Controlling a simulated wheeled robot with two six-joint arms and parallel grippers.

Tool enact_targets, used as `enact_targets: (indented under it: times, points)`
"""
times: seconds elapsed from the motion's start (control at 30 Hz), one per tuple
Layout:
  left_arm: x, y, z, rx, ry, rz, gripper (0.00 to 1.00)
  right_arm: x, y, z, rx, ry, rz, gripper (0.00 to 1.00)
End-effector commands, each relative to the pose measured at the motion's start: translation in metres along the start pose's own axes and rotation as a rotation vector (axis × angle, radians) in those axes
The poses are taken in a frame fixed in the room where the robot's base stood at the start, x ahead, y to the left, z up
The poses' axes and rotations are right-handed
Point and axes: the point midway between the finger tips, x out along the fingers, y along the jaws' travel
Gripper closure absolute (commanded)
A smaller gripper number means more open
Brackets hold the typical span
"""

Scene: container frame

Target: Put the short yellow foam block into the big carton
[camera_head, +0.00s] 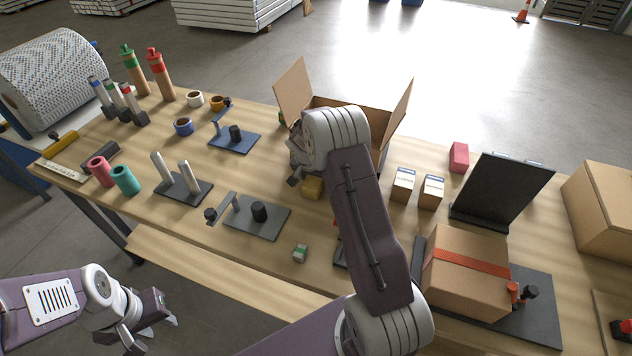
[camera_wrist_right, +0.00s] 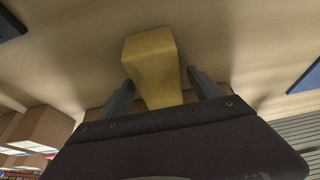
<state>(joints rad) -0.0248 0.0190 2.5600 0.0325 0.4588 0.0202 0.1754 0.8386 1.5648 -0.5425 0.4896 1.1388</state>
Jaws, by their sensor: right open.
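The short yellow foam block (camera_head: 313,187) stands on the table just in front of the big carton, partly hidden by my right arm. In the right wrist view the yellow block (camera_wrist_right: 152,62) lies between the two fingers of my right gripper (camera_wrist_right: 160,90). The fingers are open, with a gap visible on each side of the block. In the head view my right gripper (camera_head: 298,172) is largely hidden by its own wrist. The big carton (camera_head: 386,118) is open, flaps up, behind my right wrist. My left gripper (camera_head: 150,322) is open and empty, off the table's front edge.
A blue fixture (camera_head: 236,140) and a grey fixture (camera_head: 262,222) stand left of the block. Two small boxes (camera_head: 403,185) and a pink block (camera_head: 459,157) are right of the carton. A taped carton (camera_head: 462,290) sits at front right.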

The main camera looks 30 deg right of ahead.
Motion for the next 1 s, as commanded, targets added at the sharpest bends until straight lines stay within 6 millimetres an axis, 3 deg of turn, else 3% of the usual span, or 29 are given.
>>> enact_targets:
  times: [0.27, 0.5, 0.53, 0.57, 0.77, 0.9, 1.0]
  points:
    - [0.001, 0.000, 0.000, 0.000, 0.000, 0.000, 0.64, 0.000, 0.000, 0.000, 0.000, 0.000, 0.000, 0.25]
    - [0.001, 0.000, 0.000, 0.000, 0.000, 0.000, 0.64, 0.000, 0.000, 0.000, 0.000, 0.000, 0.000, 0.88]
    - [0.001, 0.000, 0.000, 0.000, 0.000, 0.000, 0.64, 0.000, 0.000, 0.000, 0.000, 0.000, 0.000, 0.88]
    - [0.001, 0.000, 0.000, 0.000, 0.000, 0.000, 0.64, 0.000, 0.000, 0.000, 0.000, 0.000, 0.000, 0.94]
    - [-0.001, 0.000, 0.000, 0.000, 0.000, 0.000, 0.64, -0.001, 0.000, 0.000, 0.000, 0.000, 0.000, 0.94]
    - [-0.015, 0.000, -0.002, 0.000, 0.000, 0.000, 0.64, -0.009, 0.000, -0.003, -0.001, -0.002, 0.001, 0.94]
    - [-0.008, 0.000, -0.001, 0.000, 0.000, 0.000, 0.64, -0.021, -0.001, -0.009, 0.002, 0.003, -0.002, 0.94]
